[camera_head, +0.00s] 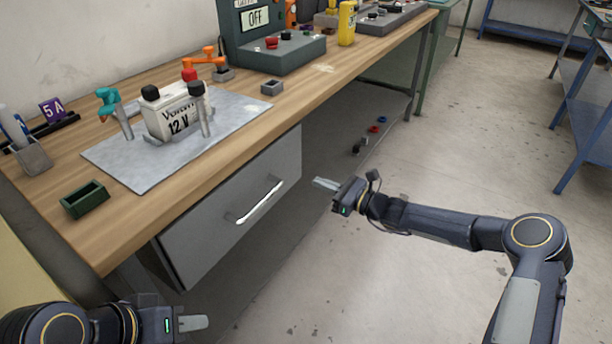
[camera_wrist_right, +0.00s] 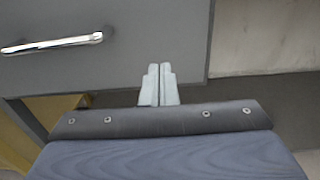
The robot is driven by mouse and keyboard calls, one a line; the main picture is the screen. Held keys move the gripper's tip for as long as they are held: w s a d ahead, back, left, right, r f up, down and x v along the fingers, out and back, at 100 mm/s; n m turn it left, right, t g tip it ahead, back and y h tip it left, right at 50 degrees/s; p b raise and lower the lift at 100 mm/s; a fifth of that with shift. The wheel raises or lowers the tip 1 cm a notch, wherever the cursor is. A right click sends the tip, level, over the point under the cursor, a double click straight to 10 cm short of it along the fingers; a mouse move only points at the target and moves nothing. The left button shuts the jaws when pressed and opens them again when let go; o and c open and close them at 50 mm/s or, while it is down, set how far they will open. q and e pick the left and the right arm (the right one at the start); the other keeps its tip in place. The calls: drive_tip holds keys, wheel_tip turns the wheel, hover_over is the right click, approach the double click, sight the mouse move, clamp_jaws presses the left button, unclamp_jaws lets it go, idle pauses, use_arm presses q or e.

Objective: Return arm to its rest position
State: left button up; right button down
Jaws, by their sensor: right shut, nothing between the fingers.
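My right gripper (camera_head: 326,184) is in front of the workbench, to the right of the grey drawer's handle and apart from it. In the right wrist view its two pale fingers (camera_wrist_right: 158,84) are together with nothing between them. My left gripper (camera_head: 192,322) is low at the bottom left, in front of the bench; its fingers show edge-on, so I cannot tell whether they are open. The grey drawer (camera_head: 235,215) under the bench top looks closed, and its silver handle (camera_head: 260,203) also shows in the right wrist view (camera_wrist_right: 52,43).
The wooden bench top (camera_head: 120,240) holds a metal plate (camera_head: 145,178) with a white 12 V battery (camera_head: 178,115) and clamps, a green tray (camera_head: 84,200), and a control box (camera_head: 290,54) reading OFF. A blue shelf (camera_head: 585,120) stands at right. The floor between is clear.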

drive_tip(key=s+d+r+n+g+h, duration=0.25)
drive_tip(key=s+r+n, duration=0.35)
drive_tip(key=s, duration=0.4)
drive_tip(key=s+d+r+n+g+h, duration=0.2)
drive_tip(key=s+d+r+n+g, duration=0.15)
drive_tip(key=s+n, duration=0.55)
drive_tip(key=s+d+n+t+h, duration=0.15)
drive_tip(key=s+d, duration=0.25)
drive_tip(key=s, duration=0.4)
drive_tip(key=s+d+f+n+h, duration=0.1)
drive_tip(key=s+d+n+h, duration=0.2)
drive_tip(key=s+d, duration=0.35)
drive_tip(key=s+d+n+t+h, duration=0.1)
drive_tip(key=s+d+n+h, duration=0.2)
drive_tip(key=s, duration=0.6)
wheel_tip(320, 180, up, 20)
drive_tip(key=p, duration=2)
drive_tip(key=shift+r, duration=0.15)
drive_tip(key=c, duration=2.1)
unclamp_jaws()
drive_tip(key=shift+a, duration=0.1)
drive_tip(key=shift+c, duration=0.2)
